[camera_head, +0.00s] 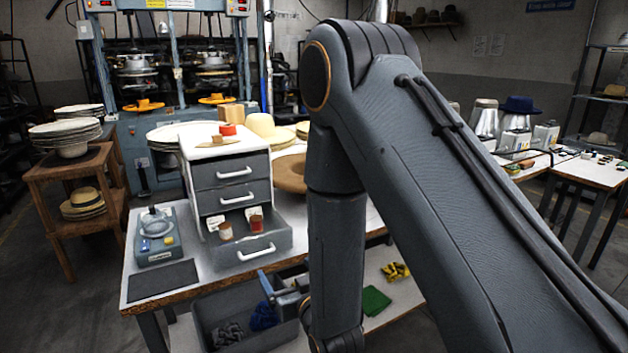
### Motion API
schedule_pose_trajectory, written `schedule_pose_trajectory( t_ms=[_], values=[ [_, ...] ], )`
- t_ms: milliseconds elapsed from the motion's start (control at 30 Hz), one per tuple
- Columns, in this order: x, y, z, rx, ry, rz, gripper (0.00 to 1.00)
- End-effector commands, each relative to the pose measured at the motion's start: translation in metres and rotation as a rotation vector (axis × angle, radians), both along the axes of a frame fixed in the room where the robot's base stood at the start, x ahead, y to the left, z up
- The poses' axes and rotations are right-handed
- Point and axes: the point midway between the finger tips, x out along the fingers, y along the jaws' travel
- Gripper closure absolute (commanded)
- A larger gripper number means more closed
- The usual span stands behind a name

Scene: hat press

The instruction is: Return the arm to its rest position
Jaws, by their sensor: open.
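My arm fills the right half of the head view, its elbow (350,65) high and its forearm (336,235) hanging straight down in front of the worktable. My gripper (271,287) shows low beside the wrist, pointing left, below the table's front edge and over the grey bin. It is open with nothing seen between its fingers, though the wrist hides part of it.
The worktable (205,280) bears a drawer cabinet (200,165) with its bottom drawer (270,240) pulled out, spools inside. A scale (157,240) stands left. A grey bin (215,312) and green cloth (375,300) lie below. Hat presses (140,85) stand behind.

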Motion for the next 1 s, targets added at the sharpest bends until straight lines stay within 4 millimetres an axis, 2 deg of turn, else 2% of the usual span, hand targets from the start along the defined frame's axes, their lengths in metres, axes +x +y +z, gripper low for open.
schedule_pose_trajectory(
  t_ms=[33, 167, 267, 367, 567, 700, 900, 1000],
  values=[
    [0.008, -0.015, 0.004, -0.022, 0.050, -0.028, 0.12],
    [0.013, -0.054, 0.000, -0.091, 0.219, -0.088, 0.12],
    [0.007, -0.087, -0.002, -0.137, 0.352, -0.134, 0.12],
    [-0.007, -0.120, -0.002, -0.179, 0.488, -0.178, 0.12],
    [-0.057, -0.184, 0.006, -0.242, 0.763, -0.259, 0.12],
    [-0.107, -0.223, 0.018, -0.275, 0.959, -0.311, 0.12],
    [-0.180, -0.261, 0.040, -0.297, 1.201, -0.358, 0.12],
    [-0.204, -0.270, 0.048, -0.301, 1.277, -0.371, 0.12]
  ],
)
